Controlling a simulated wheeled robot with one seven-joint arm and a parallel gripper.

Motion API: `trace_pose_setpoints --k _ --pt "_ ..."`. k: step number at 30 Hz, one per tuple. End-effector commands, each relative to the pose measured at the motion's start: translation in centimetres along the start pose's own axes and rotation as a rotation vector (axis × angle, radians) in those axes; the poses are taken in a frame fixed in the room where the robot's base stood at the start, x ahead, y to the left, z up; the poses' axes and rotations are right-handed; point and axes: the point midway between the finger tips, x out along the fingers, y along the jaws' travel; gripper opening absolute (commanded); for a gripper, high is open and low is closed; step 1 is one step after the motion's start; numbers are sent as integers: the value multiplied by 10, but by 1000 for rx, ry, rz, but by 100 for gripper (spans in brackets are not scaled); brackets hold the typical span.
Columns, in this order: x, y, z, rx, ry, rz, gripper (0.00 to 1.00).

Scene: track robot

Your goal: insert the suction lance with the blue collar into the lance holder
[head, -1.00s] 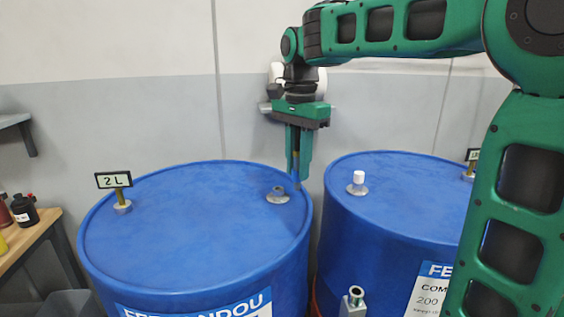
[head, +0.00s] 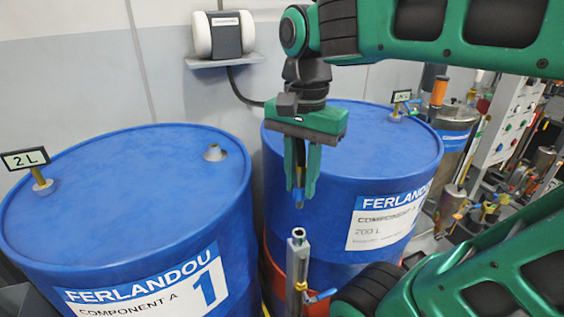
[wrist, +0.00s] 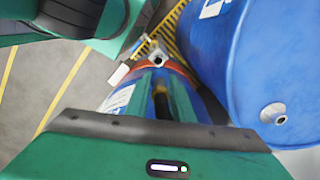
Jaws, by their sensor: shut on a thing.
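The lance (wrist: 160,104) also shows between the fingers in the wrist view. Its blue collar cannot be made out. The holder top (wrist: 151,56) shows beyond the fingers in the wrist view.
A blue drum (head: 110,215) with an open bung fitting (head: 215,153) stands left. Another blue drum (head: 400,160) stands behind my gripper. A blue-handled valve (head: 322,296) sits low beside the holder. A control panel (head: 506,120) and pipework are at right.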

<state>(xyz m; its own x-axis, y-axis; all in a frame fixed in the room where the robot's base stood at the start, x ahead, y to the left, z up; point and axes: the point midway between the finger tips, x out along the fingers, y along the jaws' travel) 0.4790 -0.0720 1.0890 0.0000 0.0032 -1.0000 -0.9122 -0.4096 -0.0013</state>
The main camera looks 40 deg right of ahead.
Motion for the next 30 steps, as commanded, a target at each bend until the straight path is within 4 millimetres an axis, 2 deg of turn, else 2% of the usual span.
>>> trace_pose_setpoints --k 16,30 --pt "5 3 1 -3 1 1 0" --pt "42 3 1 -4 0 2 0"
